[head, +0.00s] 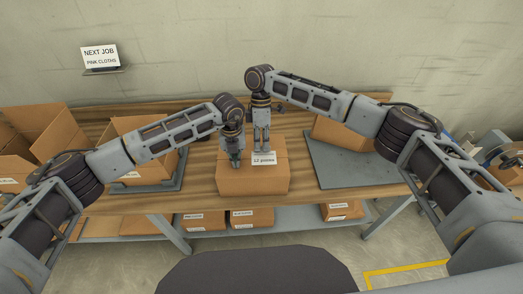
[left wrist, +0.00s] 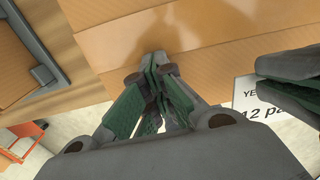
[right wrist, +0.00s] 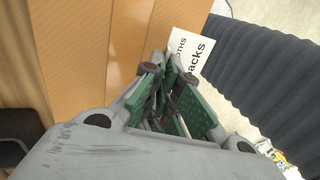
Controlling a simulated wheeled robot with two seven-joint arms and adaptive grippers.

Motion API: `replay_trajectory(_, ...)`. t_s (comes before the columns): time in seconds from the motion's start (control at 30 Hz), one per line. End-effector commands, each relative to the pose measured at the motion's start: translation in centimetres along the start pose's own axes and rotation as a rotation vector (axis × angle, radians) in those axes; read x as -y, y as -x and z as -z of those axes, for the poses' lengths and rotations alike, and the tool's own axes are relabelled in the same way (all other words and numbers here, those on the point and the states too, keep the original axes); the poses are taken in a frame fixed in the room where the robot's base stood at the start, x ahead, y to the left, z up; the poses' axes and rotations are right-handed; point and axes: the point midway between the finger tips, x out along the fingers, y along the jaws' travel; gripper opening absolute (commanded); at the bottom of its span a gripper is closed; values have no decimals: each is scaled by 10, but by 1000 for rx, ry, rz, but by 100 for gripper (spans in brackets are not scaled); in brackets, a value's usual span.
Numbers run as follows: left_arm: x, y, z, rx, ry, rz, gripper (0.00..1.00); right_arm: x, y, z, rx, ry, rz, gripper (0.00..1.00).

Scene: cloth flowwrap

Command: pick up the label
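The label (head: 264,160) is a small white card with black print, at the front top edge of the middle cardboard box (head: 252,182). My right gripper (head: 262,151) points down and appears shut on the label's upper edge. The label also shows beside its fingertips in the right wrist view (right wrist: 192,48); the fingers hide part of it. In the left wrist view, the label (left wrist: 250,100) shows partly behind the right fingers. My left gripper (head: 235,163) is over the box's left side, left of the label, with fingertips together and nothing seen between them.
An open box (head: 140,135) stands on a grey tray at the left, with another open box (head: 40,140) beyond it. A grey plate (head: 345,165) with a box (head: 343,134) lies at the right. Boxes (head: 250,218) sit on the lower shelf. A sign (head: 100,56) hangs on the wall.

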Motion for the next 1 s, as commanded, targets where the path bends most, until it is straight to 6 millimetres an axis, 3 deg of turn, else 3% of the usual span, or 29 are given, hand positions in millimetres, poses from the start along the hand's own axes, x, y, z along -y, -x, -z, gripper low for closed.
replay_trajectory(0.2, -2, -7, 3, -9, 1, -7, 0, 9, 30, 0, -1, 0, -2, 0)
replay_trajectory(0.4, -2, -7, 3, -10, 1, -7, 0, 14, 45, 0, 0, 1, -2, 0)
replay_trajectory(1.0, -2, -7, 3, -10, 0, -7, 0, 16, 48, 0, 0, 0, -1, 0)
